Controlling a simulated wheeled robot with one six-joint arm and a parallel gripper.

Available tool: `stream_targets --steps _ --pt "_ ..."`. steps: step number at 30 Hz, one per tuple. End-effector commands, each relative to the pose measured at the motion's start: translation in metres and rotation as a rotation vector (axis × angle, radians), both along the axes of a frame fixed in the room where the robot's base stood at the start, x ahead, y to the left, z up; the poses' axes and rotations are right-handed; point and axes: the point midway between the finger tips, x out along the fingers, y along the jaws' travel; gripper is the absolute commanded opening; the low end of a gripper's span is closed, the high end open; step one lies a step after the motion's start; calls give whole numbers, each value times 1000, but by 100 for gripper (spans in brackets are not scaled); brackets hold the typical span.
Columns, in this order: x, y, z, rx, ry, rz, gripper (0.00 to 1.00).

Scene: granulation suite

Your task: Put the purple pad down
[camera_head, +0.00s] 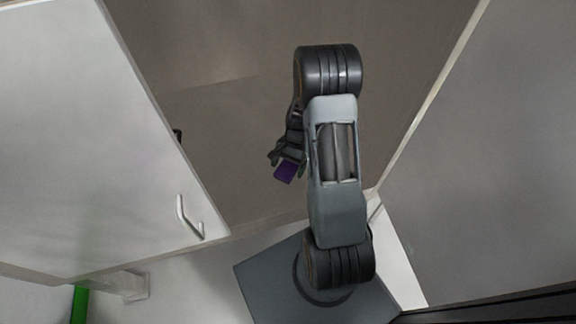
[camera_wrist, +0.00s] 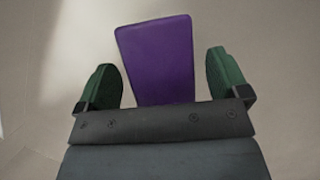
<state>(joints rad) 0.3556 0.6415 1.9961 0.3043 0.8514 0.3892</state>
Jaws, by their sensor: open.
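The purple pad (camera_wrist: 157,60) is a flat four-sided piece between the two green fingers of my gripper (camera_wrist: 165,75) in the wrist view. A gap shows between the pad and each finger, so the gripper is open around it. The pad's near end is hidden behind the gripper body.
A white door or panel (camera_head: 90,130) with a metal handle (camera_head: 188,216) stands at the left. A grey panel (camera_head: 490,150) is at the right. A green strip (camera_head: 79,304) shows at the lower left. The brownish surface is mostly bare.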

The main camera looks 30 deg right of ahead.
Motion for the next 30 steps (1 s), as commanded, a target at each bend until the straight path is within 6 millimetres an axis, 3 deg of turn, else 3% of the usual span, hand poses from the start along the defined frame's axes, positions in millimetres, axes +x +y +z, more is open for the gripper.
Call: stream_targets --steps 9,21,30 --pt "1 -2 10 0 -1 0 93" --pt "17 -25 79 -1 -3 -1 93" --pt "24 -36 111 -1 -3 1 93"
